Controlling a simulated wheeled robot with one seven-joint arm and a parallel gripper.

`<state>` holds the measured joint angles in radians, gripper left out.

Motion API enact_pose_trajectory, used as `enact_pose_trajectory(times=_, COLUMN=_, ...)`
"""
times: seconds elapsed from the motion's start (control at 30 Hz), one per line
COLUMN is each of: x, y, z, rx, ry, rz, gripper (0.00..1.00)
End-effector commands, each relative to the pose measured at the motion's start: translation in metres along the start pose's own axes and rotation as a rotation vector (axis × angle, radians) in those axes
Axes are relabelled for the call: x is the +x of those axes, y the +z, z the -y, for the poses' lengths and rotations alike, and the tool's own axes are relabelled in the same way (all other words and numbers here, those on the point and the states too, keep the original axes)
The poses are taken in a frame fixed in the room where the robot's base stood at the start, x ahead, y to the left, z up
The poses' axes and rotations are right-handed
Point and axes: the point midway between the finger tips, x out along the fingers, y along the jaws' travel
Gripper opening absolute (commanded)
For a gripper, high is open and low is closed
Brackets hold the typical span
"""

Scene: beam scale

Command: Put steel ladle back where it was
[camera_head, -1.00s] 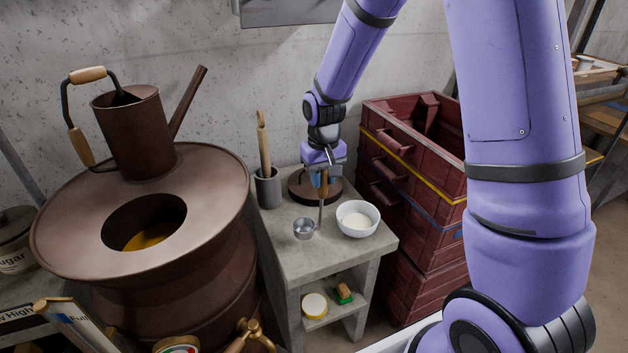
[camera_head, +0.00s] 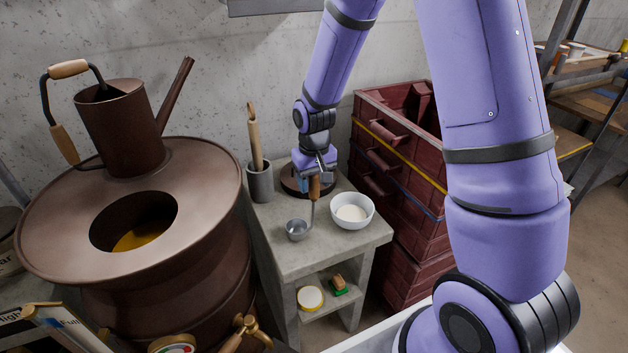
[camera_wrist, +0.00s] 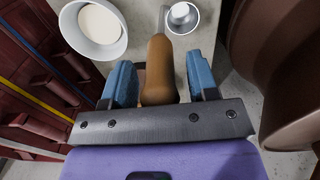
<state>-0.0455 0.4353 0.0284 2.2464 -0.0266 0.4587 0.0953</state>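The steel ladle has a small round cup (camera_head: 297,230) and an upright wooden handle (camera_head: 314,187). Its cup is on or just above the grey stand's top (camera_head: 285,262), left of a white bowl (camera_head: 352,212) of pale contents. In the wrist view, something pale shows in the ladle cup (camera_wrist: 181,17). My gripper (camera_head: 315,172) is over the handle.
A grey holder (camera_head: 260,182) with wooden-handled utensils and a dark round base (camera_head: 294,182) stand behind. Red crates (camera_head: 400,150) are close on the right. A large brown vessel (camera_head: 205,225) with a watering can (camera_head: 122,130) is on the left. The stand's front top is clear.

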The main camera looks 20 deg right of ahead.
Motion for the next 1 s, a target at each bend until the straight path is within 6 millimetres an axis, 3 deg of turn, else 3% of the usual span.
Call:
enact_pose_trajectory(times=0.27, x=-0.013, y=-0.001, z=0.0, rx=0.0, ry=0.0, rz=-0.003, gripper=0.54)
enact_pose_trajectory(times=0.7, x=-0.095, y=-0.001, z=0.0, rx=0.0, ry=0.0, rz=-0.005, gripper=0.54)
enact_pose_trajectory(times=1.0, x=-0.122, y=0.0, z=0.0, rx=0.0, ry=0.0, rz=-0.001, gripper=0.54)
